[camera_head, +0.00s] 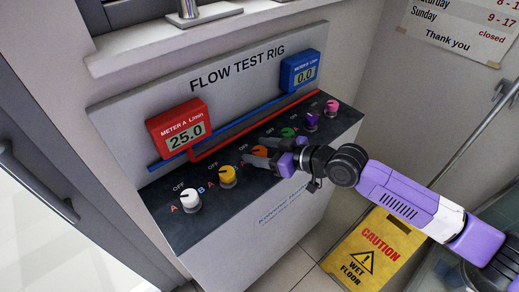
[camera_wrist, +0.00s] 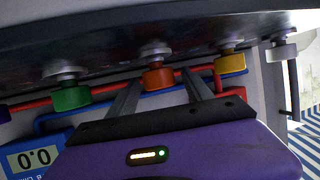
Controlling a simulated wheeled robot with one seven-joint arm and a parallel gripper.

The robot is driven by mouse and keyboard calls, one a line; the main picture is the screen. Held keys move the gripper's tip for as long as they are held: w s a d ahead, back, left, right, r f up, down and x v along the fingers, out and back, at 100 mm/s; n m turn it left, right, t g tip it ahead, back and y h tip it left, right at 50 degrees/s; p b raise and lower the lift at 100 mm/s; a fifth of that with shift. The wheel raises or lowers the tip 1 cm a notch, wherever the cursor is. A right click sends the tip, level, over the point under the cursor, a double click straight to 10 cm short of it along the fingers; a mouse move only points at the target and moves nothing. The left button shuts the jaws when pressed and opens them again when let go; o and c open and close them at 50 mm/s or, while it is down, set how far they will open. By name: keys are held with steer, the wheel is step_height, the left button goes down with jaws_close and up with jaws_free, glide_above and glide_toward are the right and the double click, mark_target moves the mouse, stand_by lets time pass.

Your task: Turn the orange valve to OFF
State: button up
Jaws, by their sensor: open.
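The orange valve (camera_head: 259,152) is a round knob on the dark sloped panel of the flow test rig, between the yellow and green knobs. My gripper (camera_head: 262,152) is at this valve, with its fingers reaching in from the right. In the wrist view the orange valve (camera_wrist: 158,78) sits ahead between the two dark fingers of my open gripper (camera_wrist: 160,88). Whether the fingers touch the knob cannot be told. The OFF label above it is small, and the knob's pointer is hidden.
White (camera_head: 190,200), yellow (camera_head: 228,176), green (camera_head: 288,133), purple (camera_head: 311,121) and pink (camera_head: 332,107) knobs share the panel. The red meter A (camera_head: 180,128) reads 25.0; the blue meter (camera_head: 300,72) reads 0.0. A yellow wet-floor sign (camera_head: 373,250) stands beneath my arm.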

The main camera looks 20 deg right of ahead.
jaws_close()
